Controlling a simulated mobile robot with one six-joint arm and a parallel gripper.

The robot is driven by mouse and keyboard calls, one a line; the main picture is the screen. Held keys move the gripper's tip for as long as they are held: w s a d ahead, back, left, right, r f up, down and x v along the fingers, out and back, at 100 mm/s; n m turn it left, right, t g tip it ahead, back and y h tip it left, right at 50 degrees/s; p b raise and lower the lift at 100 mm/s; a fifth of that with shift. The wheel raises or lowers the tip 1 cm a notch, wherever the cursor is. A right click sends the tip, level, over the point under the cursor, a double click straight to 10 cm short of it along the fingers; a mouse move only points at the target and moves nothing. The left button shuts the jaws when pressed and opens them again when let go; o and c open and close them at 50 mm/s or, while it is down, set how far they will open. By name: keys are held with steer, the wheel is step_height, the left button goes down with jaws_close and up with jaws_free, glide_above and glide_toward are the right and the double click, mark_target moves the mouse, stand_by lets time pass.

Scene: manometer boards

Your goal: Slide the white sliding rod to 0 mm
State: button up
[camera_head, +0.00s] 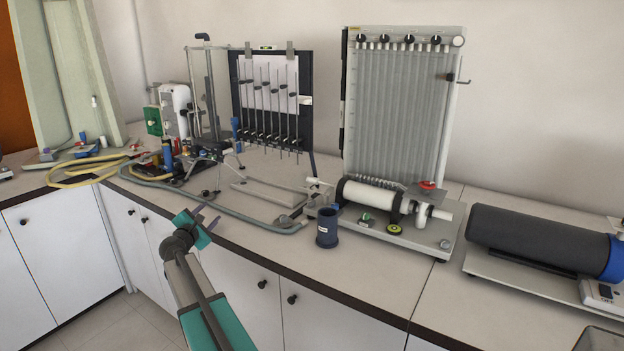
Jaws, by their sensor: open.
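A white horizontal tube (372,196) with black collars lies on the base of the large manometer board (400,110), right of the middle. A white rod-like piece (440,209) sticks out at its right end, behind a white upright post; this looks like the sliding rod. Any millimetre scale is too small to read, so its setting cannot be told. My gripper (208,216) is open and empty. It is in front of the counter's edge, well to the left of the tube, and touches nothing.
A dark blue cup (327,228) stands left of the tube. A hose (235,212) runs along the counter's front. A smaller dark manometer board (272,98) and other apparatus stand back left. A dark cylinder (535,238) lies at right. Some bare counter (270,241) shows near the front edge.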

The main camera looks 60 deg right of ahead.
mark_target(311, 181)
steer(key=s+d+r+g+p, duration=0.1)
steer(key=s+d, duration=0.2)
steer(key=d, duration=0.1)
steer(key=s+d+r+n+g+h+p, duration=0.1)
steer(key=s+d, duration=0.3)
steer(key=s+d+r+n+g+h+p, duration=0.1)
steer(key=s+d, duration=0.3)
steer(key=shift+s+r+g, duration=0.15)
steer(key=shift+g, duration=0.25)
steer(key=s+d+r+n+g+h+p, duration=0.1)
steer(key=s+d+r+n+g, duration=0.1)
steer(key=s+d, duration=0.5)
steer(key=s+g, duration=0.1)
steer(key=s, duration=0.2)
steer(key=shift+s+d+r+g+p, duration=0.2)
steer(key=shift+d+g+p, duration=0.1)
steer(key=shift+p, duration=0.1)
steer(key=shift+d, duration=0.2)
steer(key=shift+w+d+p, duration=0.1)
steer(key=shift+d+p, duration=1.8)
steer(key=shift+d, duration=4.9)
